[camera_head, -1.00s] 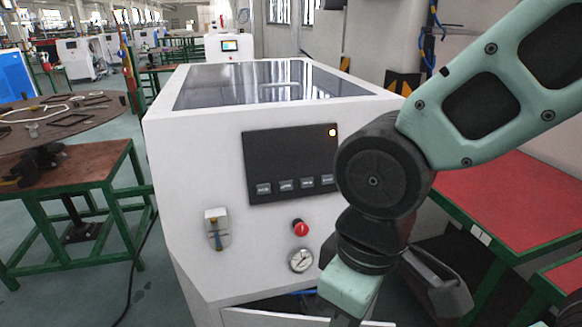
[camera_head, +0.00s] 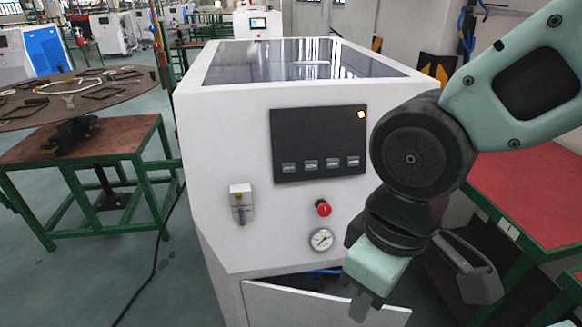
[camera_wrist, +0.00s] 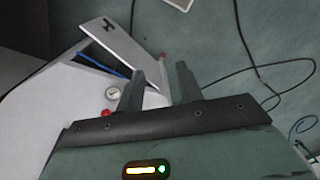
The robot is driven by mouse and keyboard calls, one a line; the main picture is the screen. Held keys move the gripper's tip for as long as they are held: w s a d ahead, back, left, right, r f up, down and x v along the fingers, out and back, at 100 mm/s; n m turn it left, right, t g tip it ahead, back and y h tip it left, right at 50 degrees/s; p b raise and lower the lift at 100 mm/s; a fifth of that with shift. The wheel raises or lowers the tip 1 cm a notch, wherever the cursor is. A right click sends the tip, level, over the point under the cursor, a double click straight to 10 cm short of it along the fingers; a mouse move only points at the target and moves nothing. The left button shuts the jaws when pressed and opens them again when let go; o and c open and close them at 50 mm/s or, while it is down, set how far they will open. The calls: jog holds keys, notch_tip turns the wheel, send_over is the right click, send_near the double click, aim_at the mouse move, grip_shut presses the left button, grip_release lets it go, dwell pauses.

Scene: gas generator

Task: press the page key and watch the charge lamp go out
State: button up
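The white gas generator (camera_head: 240,130) stands in front of me. Its black panel (camera_head: 300,135) has a row of several small keys, one of them the leftmost key (camera_head: 288,168). The key labels are too small to read, so I cannot tell which is the page key. In the head view my gripper (camera_head: 368,292) hangs below and right of the panel, apart from the keys.
A flap (camera_head: 300,303) hangs open at the bottom front. A red-topped table (camera_head: 530,190) stands right, a brown-topped table (camera_head: 95,140) left.

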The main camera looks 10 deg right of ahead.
dwell(0.3)
grip_shut()
dwell(1.6)
